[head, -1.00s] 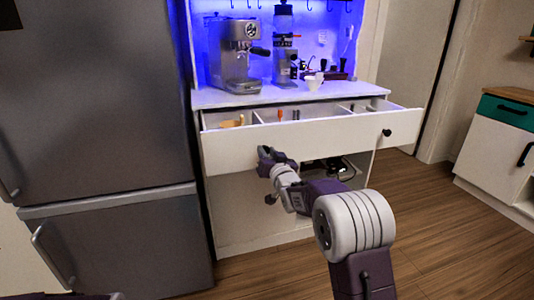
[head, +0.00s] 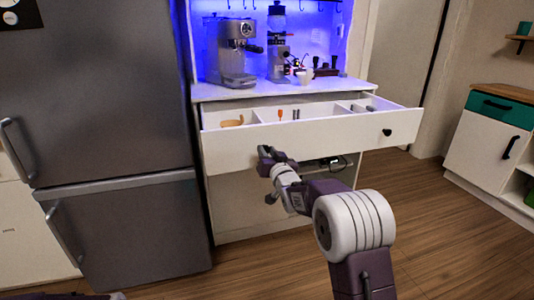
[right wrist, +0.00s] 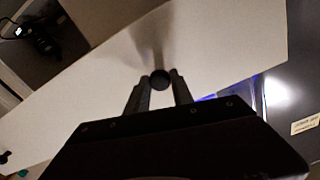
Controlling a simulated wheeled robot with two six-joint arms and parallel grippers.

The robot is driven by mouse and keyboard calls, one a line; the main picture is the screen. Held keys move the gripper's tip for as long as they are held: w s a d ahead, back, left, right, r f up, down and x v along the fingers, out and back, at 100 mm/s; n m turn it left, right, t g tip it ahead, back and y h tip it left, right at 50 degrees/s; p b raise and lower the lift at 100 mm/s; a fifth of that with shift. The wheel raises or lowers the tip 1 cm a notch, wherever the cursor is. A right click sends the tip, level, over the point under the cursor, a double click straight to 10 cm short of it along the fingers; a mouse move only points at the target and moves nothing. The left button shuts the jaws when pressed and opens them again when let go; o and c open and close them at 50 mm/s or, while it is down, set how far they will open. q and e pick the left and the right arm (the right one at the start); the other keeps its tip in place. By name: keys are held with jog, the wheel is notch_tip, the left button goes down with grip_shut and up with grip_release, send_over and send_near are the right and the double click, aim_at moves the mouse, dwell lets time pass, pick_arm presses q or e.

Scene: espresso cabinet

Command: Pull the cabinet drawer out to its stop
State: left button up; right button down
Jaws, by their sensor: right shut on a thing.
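The white cabinet drawer (head: 320,136) stands pulled out well past the counter edge in the head view. Its compartments show, with a few small items inside. A dark round knob (head: 387,132) is on the right of its front. My right gripper (head: 266,155) is at the left part of the drawer front. In the right wrist view my right gripper (right wrist: 159,82) is shut on the left dark knob (right wrist: 160,79), against the white drawer front (right wrist: 215,45). The head view hides this knob behind the gripper. My left gripper is not in view.
An espresso machine (head: 232,52), a grinder (head: 278,45) and a white cup (head: 305,76) stand on the counter (head: 225,92). A grey fridge (head: 100,100) is close on the left. Wooden floor (head: 430,230) is free on the right.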

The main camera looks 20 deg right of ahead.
jog(key=c, duration=1.5)
grip_release()
jog(key=shift+f, duration=0.3)
jog(key=o, duration=0.4)
jog(key=shift+s+r, duration=0.1)
jog(key=shift+s, duration=0.1)
jog(key=shift+r, duration=0.1)
jog(key=shift+s, duration=0.15)
jog(key=s+p, duration=0.1)
jog(key=s, duration=0.8)
jog(key=shift+d+p, duration=0.15)
jog(key=shift+p, duration=0.25)
jog(key=shift+w, duration=0.1)
